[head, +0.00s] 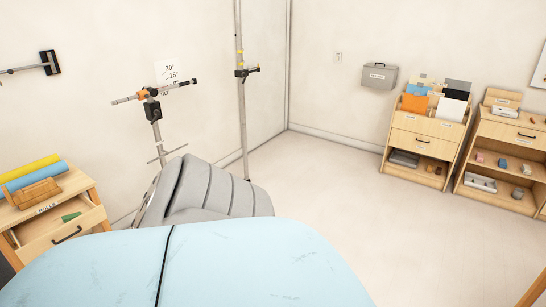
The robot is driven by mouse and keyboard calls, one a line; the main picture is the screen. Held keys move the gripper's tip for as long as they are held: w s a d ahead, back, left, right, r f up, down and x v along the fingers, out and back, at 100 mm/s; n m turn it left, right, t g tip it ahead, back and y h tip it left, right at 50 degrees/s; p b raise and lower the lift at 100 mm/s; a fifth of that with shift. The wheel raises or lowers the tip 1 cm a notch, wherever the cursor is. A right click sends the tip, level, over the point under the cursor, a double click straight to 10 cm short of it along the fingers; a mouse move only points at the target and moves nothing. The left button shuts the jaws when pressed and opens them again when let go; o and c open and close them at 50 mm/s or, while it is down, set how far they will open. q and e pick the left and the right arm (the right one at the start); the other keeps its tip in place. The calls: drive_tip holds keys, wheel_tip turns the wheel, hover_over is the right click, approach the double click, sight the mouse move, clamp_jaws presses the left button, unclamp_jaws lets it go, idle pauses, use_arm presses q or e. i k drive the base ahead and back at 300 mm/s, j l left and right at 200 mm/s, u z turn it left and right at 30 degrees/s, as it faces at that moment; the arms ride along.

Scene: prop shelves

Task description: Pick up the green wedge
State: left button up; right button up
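A small green wedge (71,216) lies inside the open top drawer (60,232) of a wooden cabinet at the left edge of the head view. The drawer is pulled out, and its front has a dark handle. The wedge is small in the picture, so its exact shape is hard to tell. Neither of my grippers shows in this view.
A yellow roll (30,168), a blue roll (35,176) and a brown wooden item (34,193) lie on the cabinet top. A light blue padded surface (240,265) fills the foreground. A grey ribbed cushion (215,190) and metal stand (157,130) are behind it. Open floor (340,180) lies right.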

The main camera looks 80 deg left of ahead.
sight(67, 218)
drive_tip(key=u, duration=4.05)
drive_tip(key=i+j, duration=0.25)
drive_tip(key=i, duration=0.2)
drive_tip(key=i+j, duration=0.25)
drive_tip(key=i, duration=0.15)
drive_tip(key=i+j+z, duration=0.1)
drive_tip(key=i+j, duration=0.15)
drive_tip(key=i, duration=0.2)
